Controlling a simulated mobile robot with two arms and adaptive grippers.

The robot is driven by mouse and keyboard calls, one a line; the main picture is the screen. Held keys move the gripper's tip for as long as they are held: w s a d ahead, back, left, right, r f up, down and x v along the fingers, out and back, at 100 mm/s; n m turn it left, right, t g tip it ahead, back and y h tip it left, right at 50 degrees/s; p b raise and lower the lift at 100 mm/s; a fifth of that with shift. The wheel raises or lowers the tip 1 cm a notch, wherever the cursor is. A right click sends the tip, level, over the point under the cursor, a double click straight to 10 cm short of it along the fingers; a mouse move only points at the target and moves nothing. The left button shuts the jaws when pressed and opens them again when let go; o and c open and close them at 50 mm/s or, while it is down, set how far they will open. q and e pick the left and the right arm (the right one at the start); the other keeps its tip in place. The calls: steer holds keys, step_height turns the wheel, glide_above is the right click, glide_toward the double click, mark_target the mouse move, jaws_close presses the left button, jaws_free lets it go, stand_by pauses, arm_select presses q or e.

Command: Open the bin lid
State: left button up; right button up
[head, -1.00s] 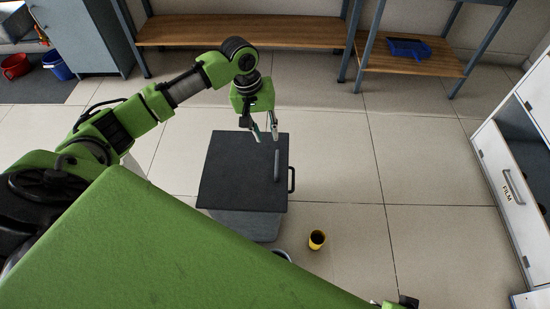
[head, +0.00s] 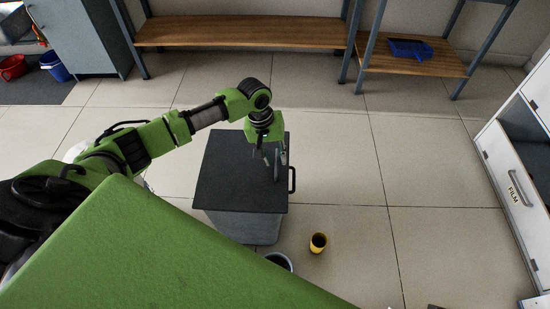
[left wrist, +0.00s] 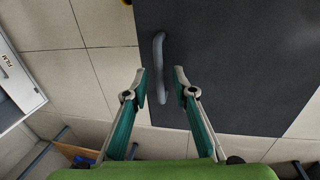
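The bin (head: 245,226) stands on the tiled floor with its dark flat lid (head: 228,180) closed. A grey bar handle (head: 276,165) is on the lid near its right edge in the head view. My left gripper (head: 275,158) is over the lid at the handle. In the left wrist view the handle (left wrist: 160,68) lies ahead of the fingertips, and its near end reaches between them. The left gripper (left wrist: 161,86) is open, with a finger on either side of that end; I cannot tell whether they touch it. My right gripper is not in view.
A yellow cup (head: 318,243) and a grey bucket (head: 279,261) stand on the floor near the bin. A white cabinet (head: 512,185) stands at the right. Wooden-topped benches (head: 240,32) line the back wall.

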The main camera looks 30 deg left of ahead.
arm_select(q)
jaws_close()
steer(key=shift+r, duration=0.1)
